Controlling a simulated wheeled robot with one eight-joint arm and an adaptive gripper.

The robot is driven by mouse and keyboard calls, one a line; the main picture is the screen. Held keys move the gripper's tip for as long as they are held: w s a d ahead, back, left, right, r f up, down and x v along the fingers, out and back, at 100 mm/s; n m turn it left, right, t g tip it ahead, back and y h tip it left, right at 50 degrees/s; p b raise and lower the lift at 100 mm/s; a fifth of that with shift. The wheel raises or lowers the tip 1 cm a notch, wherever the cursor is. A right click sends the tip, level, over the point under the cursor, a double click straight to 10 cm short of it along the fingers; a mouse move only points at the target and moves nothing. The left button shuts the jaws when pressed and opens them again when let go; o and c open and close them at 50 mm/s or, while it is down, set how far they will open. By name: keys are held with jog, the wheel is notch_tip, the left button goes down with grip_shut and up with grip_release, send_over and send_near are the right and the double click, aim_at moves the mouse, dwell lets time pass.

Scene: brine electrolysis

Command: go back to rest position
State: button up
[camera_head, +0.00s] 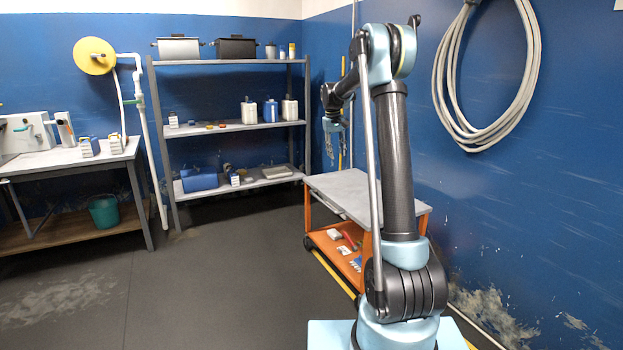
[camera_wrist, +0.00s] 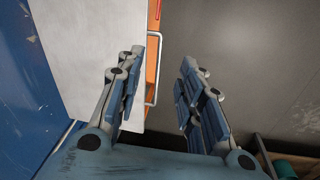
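My gripper (camera_wrist: 157,95) is in the wrist view with its two jointed fingers spread apart and nothing between them. The orange cart (camera_head: 317,215) has a bare grey top (camera_head: 352,192), which lies below and beyond my gripper. In the wrist view the cart top (camera_wrist: 90,50) is at the left of the fingers, and the cart's metal handle (camera_wrist: 154,68) shows between them, apart from them.
A shelf (camera_head: 235,126) with pots, bottles and boxes stands at the back. A workbench (camera_head: 75,158) with a teal bucket (camera_head: 104,211) below it is at the left. A coiled hose (camera_head: 486,75) hangs on the right wall. The middle floor (camera_head: 215,280) is clear.

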jog(key=s+d+r+m, duration=0.1)
jog(key=s+d+r, duration=0.15)
jog(key=s, duration=1.25)
jog(key=s+d+r+m, duration=0.1)
jog(key=s+d, duration=0.3)
jog(key=s, duration=1.1)
jog(key=s+f, duration=0.5)
jog(key=s, duration=0.4)
jog(key=s+d+f+m, duration=0.1)
jog(key=s+f, duration=0.5)
jog(key=s, duration=0.3)
jog(key=s+d+f+t+y, duration=0.1)
jog(key=s+f, duration=0.5)
jog(key=s, duration=0.3)
jog(key=shift+m, duration=0.3)
jog(key=shift+a, duration=0.1)
jog(key=shift+w+f, duration=0.15)
jog(key=shift+w, duration=0.2)
